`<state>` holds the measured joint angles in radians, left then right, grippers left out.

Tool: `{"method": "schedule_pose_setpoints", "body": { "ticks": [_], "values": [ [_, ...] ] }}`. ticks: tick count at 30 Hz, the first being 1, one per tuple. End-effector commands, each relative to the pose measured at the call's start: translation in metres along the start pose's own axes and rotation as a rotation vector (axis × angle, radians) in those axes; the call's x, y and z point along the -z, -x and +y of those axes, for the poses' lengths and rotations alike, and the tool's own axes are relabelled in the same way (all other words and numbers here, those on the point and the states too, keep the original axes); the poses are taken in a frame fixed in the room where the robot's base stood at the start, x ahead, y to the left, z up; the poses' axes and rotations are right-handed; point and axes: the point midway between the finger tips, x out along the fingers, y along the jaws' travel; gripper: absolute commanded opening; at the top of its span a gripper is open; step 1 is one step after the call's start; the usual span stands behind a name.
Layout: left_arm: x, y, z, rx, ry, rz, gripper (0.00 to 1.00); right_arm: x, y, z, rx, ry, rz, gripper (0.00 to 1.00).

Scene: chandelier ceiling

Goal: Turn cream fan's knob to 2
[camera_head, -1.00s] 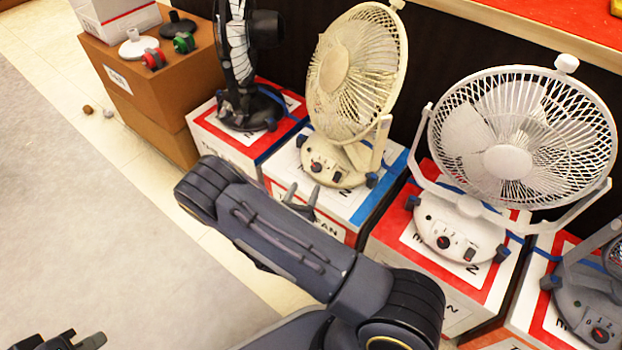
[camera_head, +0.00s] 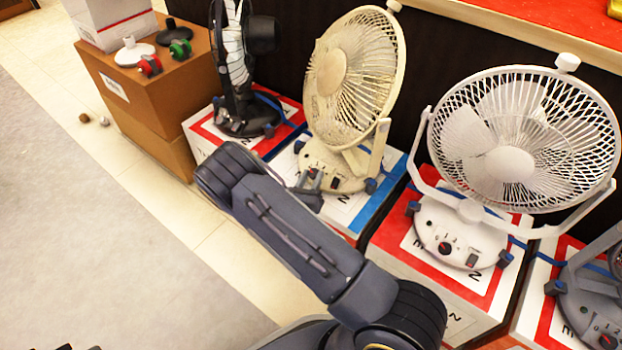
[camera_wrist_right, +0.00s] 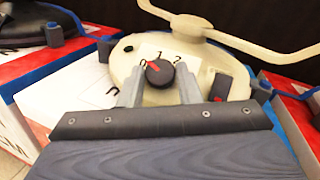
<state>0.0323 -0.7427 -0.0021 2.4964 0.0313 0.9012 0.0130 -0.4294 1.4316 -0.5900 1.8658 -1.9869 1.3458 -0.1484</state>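The cream fan (camera_head: 352,85) stands on a box with a blue-and-white top. Its base (camera_head: 345,183) carries a dark knob (camera_wrist_right: 160,72) with a red pointer, seen in the right wrist view. The marks 0, 1 and 2 run around the knob; the pointer leans up and left, near the 0. My right gripper (camera_wrist_right: 160,90) is open, one finger on each side of the knob; I cannot tell whether they touch it. In the head view the right gripper (camera_head: 308,190) is at the front of the base, partly behind my arm. Only slivers of my left gripper show at the bottom left edge.
A black fan (camera_head: 233,70) stands left of the cream one and a white fan (camera_head: 505,160) right, with a grey fan (camera_head: 595,300) at the far right. A cardboard box (camera_head: 150,95) with small knobs and stands is at left.

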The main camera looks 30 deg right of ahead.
Motion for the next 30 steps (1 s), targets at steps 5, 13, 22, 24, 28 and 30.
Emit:
{"method": "schedule_pose_setpoints", "body": {
  "ticks": [5,13,22,24,28,30],
  "values": [
    [0.0,0.0,0.0,0.0,0.0,0.0,0.0,0.0,0.0,0.0,0.0,0.0,0.0,0.07],
    [-0.001,-0.002,-0.001,0.0,0.0,0.0,0.0,0.001,0.0,0.001,0.021,-0.018,0.0,0.07],
    [-0.005,-0.011,-0.005,0.0,0.0,0.0,0.0,0.002,0.001,0.005,0.147,-0.125,0.001,0.07],
    [-0.007,-0.013,-0.006,0.0,0.0,0.0,0.0,0.002,0.0,0.006,0.193,-0.164,0.0,0.07],
    [-0.01,-0.019,-0.009,0.0,0.0,0.0,0.0,0.003,0.0,0.009,0.287,-0.243,0.001,0.07],
    [-0.011,-0.022,-0.01,0.0,0.0,0.0,0.0,0.002,-0.001,0.009,0.339,-0.286,0.002,0.07]
  ]
}}
